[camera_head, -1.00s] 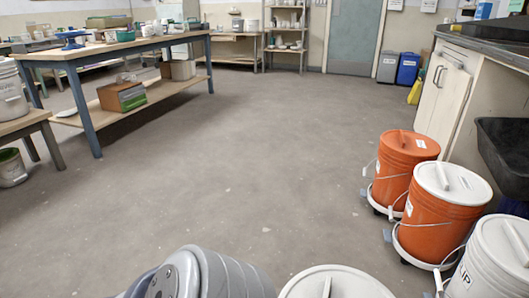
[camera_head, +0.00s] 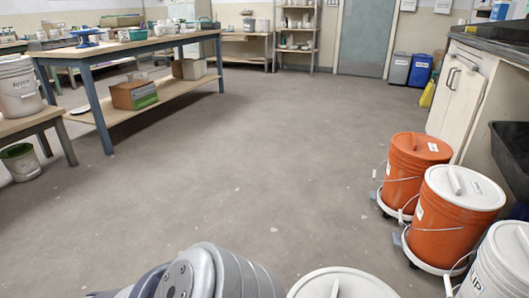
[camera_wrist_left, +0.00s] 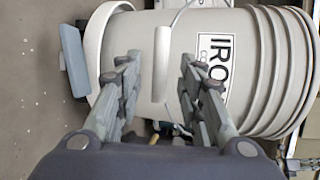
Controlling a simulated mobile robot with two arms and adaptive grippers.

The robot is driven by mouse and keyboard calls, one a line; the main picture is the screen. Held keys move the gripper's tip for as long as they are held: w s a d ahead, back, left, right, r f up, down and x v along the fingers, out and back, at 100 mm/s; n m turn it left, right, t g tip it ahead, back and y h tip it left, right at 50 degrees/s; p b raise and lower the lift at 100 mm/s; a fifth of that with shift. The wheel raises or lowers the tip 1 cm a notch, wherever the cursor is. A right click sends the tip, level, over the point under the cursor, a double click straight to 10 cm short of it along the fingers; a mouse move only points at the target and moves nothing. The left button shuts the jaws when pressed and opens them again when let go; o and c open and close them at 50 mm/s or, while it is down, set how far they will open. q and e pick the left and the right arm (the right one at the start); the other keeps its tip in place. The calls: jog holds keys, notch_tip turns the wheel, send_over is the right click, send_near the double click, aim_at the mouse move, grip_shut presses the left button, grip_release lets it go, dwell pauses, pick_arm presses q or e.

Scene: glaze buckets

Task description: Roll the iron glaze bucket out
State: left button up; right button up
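The iron glaze bucket (camera_wrist_left: 215,60), pale grey with a label starting "IRO", fills much of the left wrist view and appears sideways there. It sits in a round white dolly rim (camera_wrist_left: 95,50) with a blue-grey tab (camera_wrist_left: 73,60). Its white handle grip (camera_wrist_left: 161,65) lies between the fingers of my left gripper (camera_wrist_left: 161,62). The fingers are open, with a gap on both sides of the grip. In the head view a white-lidded bucket (camera_head: 343,285) is cut off at the bottom edge beside my arm; its label is hidden. My right gripper is out of view.
Two orange buckets with lids, one orange-topped (camera_head: 408,165) and one white-topped (camera_head: 448,225), stand on dollies at the right. A white bucket (camera_head: 503,262) is nearer. A cabinet (camera_head: 462,95) stands behind them. The middle floor is clear up to the blue-legged table (camera_head: 95,110).

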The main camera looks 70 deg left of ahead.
pick_arm(q)
jog(key=v, duration=0.7)
jog(key=shift+s, duration=0.1)
